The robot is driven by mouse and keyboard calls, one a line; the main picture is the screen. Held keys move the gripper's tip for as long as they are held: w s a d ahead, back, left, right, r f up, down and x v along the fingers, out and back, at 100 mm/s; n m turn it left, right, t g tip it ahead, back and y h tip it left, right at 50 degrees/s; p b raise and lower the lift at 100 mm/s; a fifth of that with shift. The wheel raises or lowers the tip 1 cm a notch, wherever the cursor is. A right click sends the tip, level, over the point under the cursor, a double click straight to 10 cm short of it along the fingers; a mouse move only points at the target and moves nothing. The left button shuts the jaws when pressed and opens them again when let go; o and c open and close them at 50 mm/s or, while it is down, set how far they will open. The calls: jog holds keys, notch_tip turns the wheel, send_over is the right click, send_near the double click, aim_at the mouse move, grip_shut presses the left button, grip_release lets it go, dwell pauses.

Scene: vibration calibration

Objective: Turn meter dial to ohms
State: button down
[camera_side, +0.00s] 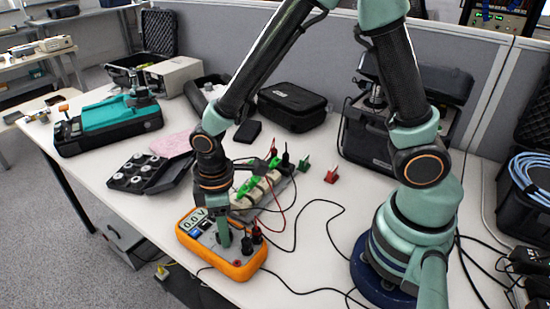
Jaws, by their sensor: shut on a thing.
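The orange multimeter (240,270) lies face up near the front edge of the white table. Its display (193,220) reads about 0.0 V. Black plugs (247,243) sit in its face at the right, with leads running off. My gripper (223,238) points down over the middle of the meter, its green fingers at the meter's face. It is shut on the meter's dial, which the fingers hide, so the dial's setting cannot be read.
Behind the meter is a pale block (256,192) with green and black connectors. An open black case of weights (137,172) stands left. Red and black leads (310,210) cross the table to the right. A black pouch (291,106) lies at the back.

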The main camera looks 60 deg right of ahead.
jog(key=shift+m, duration=0.6)
jog(key=shift+c, duration=2.1)
grip_release()
notch_tip(320, 180, up, 12)
